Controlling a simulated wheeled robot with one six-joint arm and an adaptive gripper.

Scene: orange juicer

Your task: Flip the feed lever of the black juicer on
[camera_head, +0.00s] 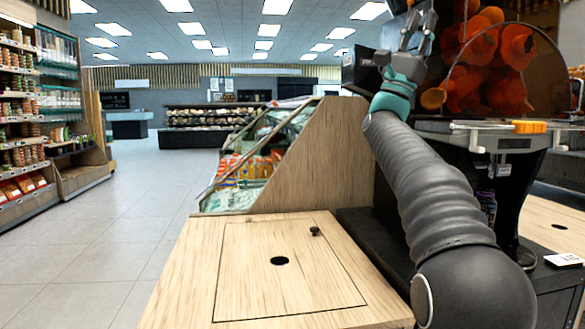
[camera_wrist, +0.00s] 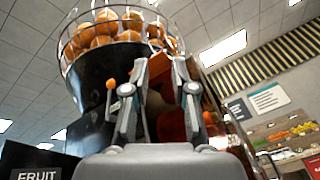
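The black juicer (camera_wrist: 95,72) fills the left and middle of the wrist view, with a wire basket of oranges (camera_wrist: 105,35) on top. In the wrist view a small orange knob (camera_wrist: 111,84) on a dark stalk stands left of my gripper (camera_wrist: 160,66); it looks like the feed lever. The gripper's fingers are spread, with nothing visibly held between them. The knob lies outside the left finger, and I cannot tell whether they touch. In the head view my gripper (camera_head: 418,22) is raised beside the juicer's tinted cover (camera_head: 515,75), pointing up. The lever is not clearly seen there.
A wooden counter (camera_head: 195,290) with a dark round hole is in front. A wooden-sided display of bottles (camera_head: 330,150) stands behind it. Shelves (camera_head: 20,110) line the left, and the floor aisle (camera_head: 120,220) is clear. A dark "FRUIT" sign (camera_wrist: 38,165) is low left.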

